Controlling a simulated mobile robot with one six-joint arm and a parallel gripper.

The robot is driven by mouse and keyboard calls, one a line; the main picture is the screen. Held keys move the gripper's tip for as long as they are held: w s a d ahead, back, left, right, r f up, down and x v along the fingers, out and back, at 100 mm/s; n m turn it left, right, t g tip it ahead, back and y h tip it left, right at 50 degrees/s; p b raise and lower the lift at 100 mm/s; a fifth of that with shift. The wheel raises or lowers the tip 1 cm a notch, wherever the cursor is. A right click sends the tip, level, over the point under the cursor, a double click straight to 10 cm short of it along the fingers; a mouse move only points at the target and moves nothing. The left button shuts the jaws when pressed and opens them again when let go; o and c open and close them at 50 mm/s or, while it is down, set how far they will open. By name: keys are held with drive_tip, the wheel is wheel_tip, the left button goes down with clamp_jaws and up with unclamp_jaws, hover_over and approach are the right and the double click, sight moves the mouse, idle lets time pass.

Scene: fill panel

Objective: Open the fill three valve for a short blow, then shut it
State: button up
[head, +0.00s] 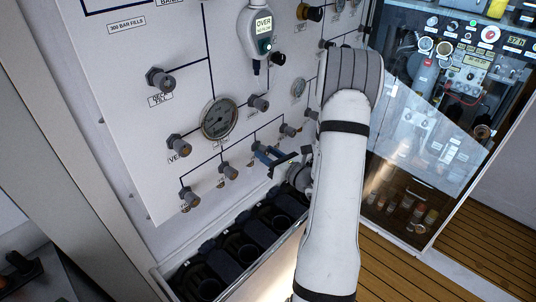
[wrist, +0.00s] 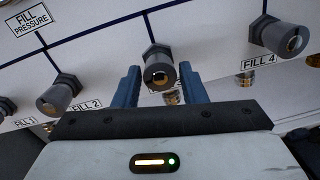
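The fill three valve (wrist: 160,75) is a grey round knob with a brass centre on the white panel. It stands between the knobs labelled FILL 2 (wrist: 58,97) and FILL 4 (wrist: 284,40); its own label is mostly hidden. My gripper (wrist: 160,82) has one blue finger on each side of this knob, with a narrow gap seeming to show at each side. The fingers look open and apart from it.
Other knobs (head: 190,197) and a round gauge (head: 217,118) are close by on the panel. A handheld device with a green OVER display (head: 262,28) hangs above. A black trough with round openings (head: 240,250) lies below. A glass-fronted cabinet (head: 430,130) stands right of my arm.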

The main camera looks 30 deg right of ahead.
drive_tip(key=c, duration=0.6)
drive_tip(key=shift+c, duration=0.2)
drive_tip(key=m+p, duration=0.1)
drive_tip(key=m, duration=0.2)
drive_tip(key=shift+r+m, duration=0.1)
drive_tip(key=shift+m, duration=0.3)
drive_tip(key=m+p, duration=0.1)
drive_tip(key=m, duration=0.2)
drive_tip(key=m+p, duration=0.3)
drive_tip(key=m, duration=0.3)
drive_tip(key=shift+r+m+g+p, duration=0.15)
drive_tip(key=shift+m+g+p, duration=0.15)
drive_tip(key=shift+g, duration=0.1)
drive_tip(key=m+p, duration=0.1)
drive_tip(key=m, duration=0.3)
drive_tip(key=shift+m+y, duration=0.3)
drive_tip(key=shift+y, duration=0.1)
